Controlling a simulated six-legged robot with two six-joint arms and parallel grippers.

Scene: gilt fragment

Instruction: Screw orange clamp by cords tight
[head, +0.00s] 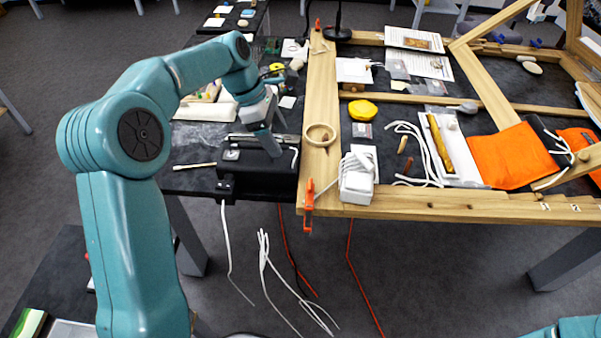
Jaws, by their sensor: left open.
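An orange clamp (308,200) grips the front edge of the wooden frame (320,100) at its near left corner. My left gripper (275,152) points down over a black box (258,172) on the dark table, left of and behind the clamp. It is open, and I cannot tell whether its tips touch the box. Only a bit of my right arm shows at the bottom right corner; its gripper is out of view.
A wooden ring (319,135) sits on the frame behind the clamp. Another orange clamp (317,25) is at the far end. An orange cloth (497,157) lies at the right. White and red cables hang below the table's front edge, where the floor is open.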

